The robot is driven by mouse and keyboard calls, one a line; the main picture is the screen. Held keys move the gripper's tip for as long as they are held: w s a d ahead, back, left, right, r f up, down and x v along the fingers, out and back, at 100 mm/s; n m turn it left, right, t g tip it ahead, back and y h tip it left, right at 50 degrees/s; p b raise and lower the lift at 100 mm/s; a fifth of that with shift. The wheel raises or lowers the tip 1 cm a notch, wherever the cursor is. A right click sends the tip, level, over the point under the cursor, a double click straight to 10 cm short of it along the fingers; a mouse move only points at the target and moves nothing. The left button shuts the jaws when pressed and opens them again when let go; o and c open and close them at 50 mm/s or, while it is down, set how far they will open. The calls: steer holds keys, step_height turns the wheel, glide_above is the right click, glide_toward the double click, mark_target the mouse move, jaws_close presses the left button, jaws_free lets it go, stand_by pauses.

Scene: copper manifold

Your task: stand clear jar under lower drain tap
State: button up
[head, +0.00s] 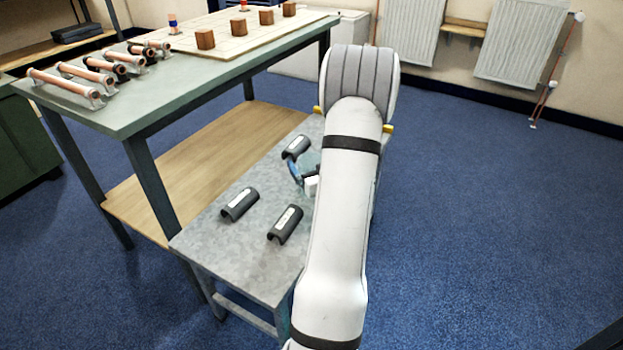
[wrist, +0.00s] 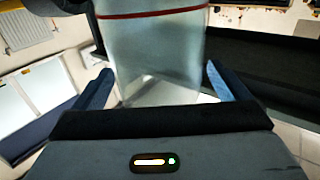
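A clear jar (wrist: 160,60) with a red band near its top fills the middle of the wrist view. In the head view the jar (head: 310,158) is a small pale shape over the grey metal bench, partly hidden by my arm. One blue finger of my gripper (head: 300,174) shows there. I cannot make out a lower drain tap for certain. A copper pipe (head: 547,98) with small fittings runs down beside the right radiator.
The grey metal bench (head: 235,255) holds several dark half-round pipe covers (head: 285,224). A green-topped workbench (head: 150,98) at left carries copper pipes (head: 66,83) and a board with wooden blocks (head: 205,40). Blue carpet (head: 480,200) is clear to the right.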

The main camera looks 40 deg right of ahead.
steer(key=c, duration=1.4)
